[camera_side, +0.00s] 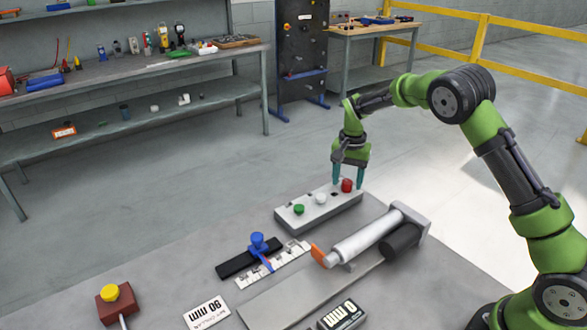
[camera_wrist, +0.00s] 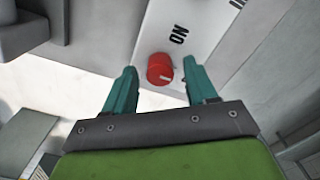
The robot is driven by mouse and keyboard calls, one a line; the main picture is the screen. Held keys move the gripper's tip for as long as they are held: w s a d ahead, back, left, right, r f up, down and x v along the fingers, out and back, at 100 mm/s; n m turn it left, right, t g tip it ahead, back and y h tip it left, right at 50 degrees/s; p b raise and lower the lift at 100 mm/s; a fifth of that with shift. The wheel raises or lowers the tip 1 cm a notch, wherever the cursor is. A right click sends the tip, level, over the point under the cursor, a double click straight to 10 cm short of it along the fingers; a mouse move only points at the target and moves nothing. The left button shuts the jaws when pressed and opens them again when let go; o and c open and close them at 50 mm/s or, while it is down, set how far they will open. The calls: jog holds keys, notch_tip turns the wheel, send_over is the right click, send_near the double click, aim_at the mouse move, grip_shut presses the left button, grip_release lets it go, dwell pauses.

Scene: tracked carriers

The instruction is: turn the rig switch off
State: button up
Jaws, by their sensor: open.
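A pale switch box (camera_side: 318,210) stands on the grey bench with a green knob (camera_side: 299,209), a white knob (camera_side: 320,198) and a red knob (camera_side: 347,185) in a row. In the wrist view the red knob (camera_wrist: 160,69) has a white pointer mark and sits beside the printed word ON on the box face (camera_wrist: 195,35). My gripper (camera_side: 348,181) points down at the red knob's end of the box. Its teal fingers (camera_wrist: 160,72) are open, one on each side of the red knob, with a visible gap on both sides.
A cylinder rig (camera_side: 365,237) with an orange tip lies in front of the box. A blue-handled slider (camera_side: 258,243) on a scale is to its left. A red box with a yellow button (camera_side: 110,293) stands at the front left.

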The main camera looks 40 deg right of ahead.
aim_at(350, 182)
notch_tip(350, 182, up, 17)
dwell(0.5)
jog(key=s+a+r+n+t+y, duration=0.1)
jog(key=s+a+n+t, duration=0.2)
jog(key=s, duration=1)
jog(key=s+a+r+n+t+y, duration=0.1)
jog(key=s+a+n+t, duration=0.3)
jog(key=s, duration=1)
jog(key=a+r, duration=0.1)
jog(key=a, duration=0.2)
jog(key=shift+s+a, duration=0.2)
jog(key=shift+a, duration=0.2)
